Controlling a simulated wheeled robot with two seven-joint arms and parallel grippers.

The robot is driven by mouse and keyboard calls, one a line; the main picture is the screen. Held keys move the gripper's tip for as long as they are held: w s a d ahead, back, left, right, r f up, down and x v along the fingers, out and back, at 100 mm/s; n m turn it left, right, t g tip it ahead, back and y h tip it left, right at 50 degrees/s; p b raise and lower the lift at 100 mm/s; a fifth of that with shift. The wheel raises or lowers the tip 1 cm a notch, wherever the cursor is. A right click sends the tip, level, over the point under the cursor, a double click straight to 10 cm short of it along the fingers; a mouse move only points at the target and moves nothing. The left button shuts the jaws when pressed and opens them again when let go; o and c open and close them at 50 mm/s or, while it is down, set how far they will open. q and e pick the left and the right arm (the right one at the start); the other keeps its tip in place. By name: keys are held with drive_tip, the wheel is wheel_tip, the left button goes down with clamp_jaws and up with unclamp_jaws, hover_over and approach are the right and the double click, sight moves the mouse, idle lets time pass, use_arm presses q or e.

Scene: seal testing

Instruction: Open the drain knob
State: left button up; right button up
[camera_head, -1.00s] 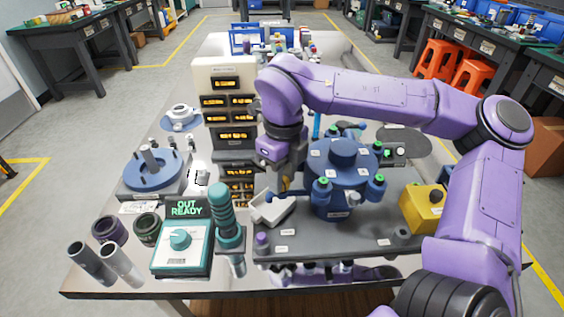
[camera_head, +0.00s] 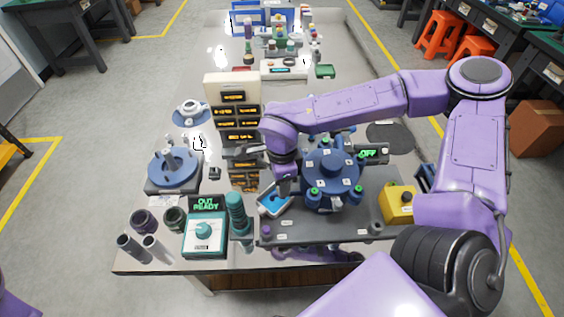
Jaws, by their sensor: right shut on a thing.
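A blue round test fixture (camera_head: 332,168) with several green-topped posts stands on a dark grey base plate (camera_head: 310,228). My right gripper (camera_head: 285,184) reaches down at the fixture's left side, just above a small light tray (camera_head: 262,208) with blue in it. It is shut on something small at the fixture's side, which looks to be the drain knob. The jaws and wrist hide the knob, so its turn angle cannot be seen. My left gripper is out of view.
A teal control box (camera_head: 205,236) reads "OUT READY". A cream panel of orange displays (camera_head: 233,92) stands behind it, left of my right arm. A yellow box (camera_head: 398,203) sits at the plate's right. A green display (camera_head: 368,153) behind the fixture reads "OFF".

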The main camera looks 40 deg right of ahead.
drive_tip(key=n+p, duration=0.2)
drive_tip(key=p, duration=0.1)
drive_tip(key=shift+r+n, duration=0.25)
drive_tip(key=shift+n, duration=0.05)
drive_tip(key=shift+f+n+p, duration=0.2)
drive_tip(key=shift+n+p, duration=0.2)
drive_tip(key=shift+p, duration=0.2)
drive_tip(key=o, duration=0.8)
drive_tip(key=shift+c, duration=0.2)
wheel_tip(320, 180, up, 10)
drive_tip(key=shift+w+r+b, duration=0.2)
drive_tip(key=shift+r+b, duration=0.05)
drive_tip(key=shift+b, duration=0.1)
